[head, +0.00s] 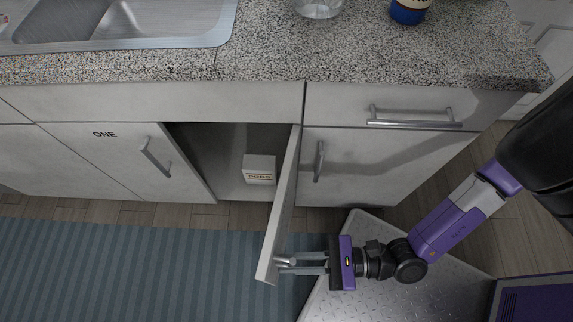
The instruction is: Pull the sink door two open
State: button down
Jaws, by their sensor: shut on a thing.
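The sink door two (281,215) stands swung open from the cabinet under the sink, roughly edge-on to the head view. It is hinged on its right side, and its free edge points out over the floor. My gripper (284,266) is at the door's free end, with its two fingers shut around the handle there. Most of the handle is hidden by the fingers and the door edge. The door marked ONE (104,160) is shut, to the left of the opening.
A small box marked PODS (259,170) stands inside the open cabinet. The speckled countertop (265,63) holds the sink (190,30), a clear glass container (318,8) and a blue container (408,11). A striped blue rug (120,270) covers the floor at left.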

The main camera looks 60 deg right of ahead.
jog(key=c, duration=1.5)
grip_release()
jog(key=shift+o, duration=0.2)
jog(key=v, duration=0.7)
jog(key=shift+s+d, duration=0.2)
jog(key=shift+s, duration=0.1)
